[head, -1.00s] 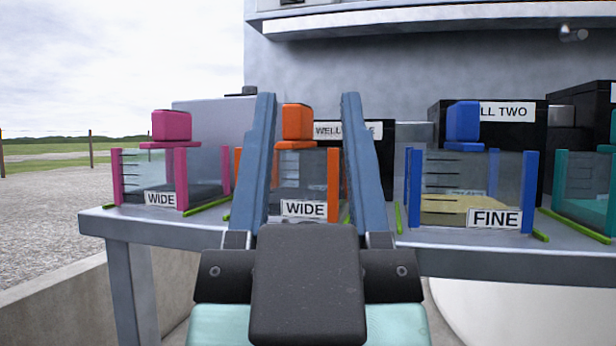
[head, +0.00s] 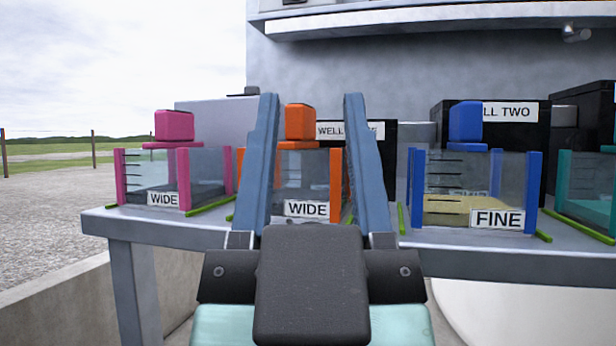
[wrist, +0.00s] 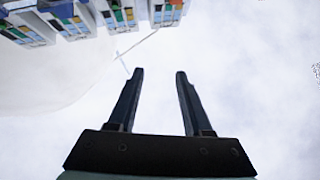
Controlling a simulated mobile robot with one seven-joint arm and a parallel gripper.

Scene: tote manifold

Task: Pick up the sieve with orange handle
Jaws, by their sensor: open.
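The sieve with the orange handle (head: 300,122) stands upright on the bench in the head view, a clear box with orange corner posts and a "WIDE" label. Its block-shaped handle is on top. My gripper (head: 311,98) is open and empty. In the head view its two blue-grey fingers frame the orange handle, one on each side, and hide part of the box's left side. The fingers look nearer to the camera than the sieve. In the wrist view my gripper (wrist: 160,72) shows open with nothing between the fingers.
A pink-handled sieve (head: 176,126) labelled "WIDE" stands to the left. A blue-handled sieve (head: 467,122) labelled "FINE" and a teal one (head: 592,185) stand to the right. Black boxes (head: 392,140) are behind. Green strips lie on the bench (head: 100,222) between the sieves.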

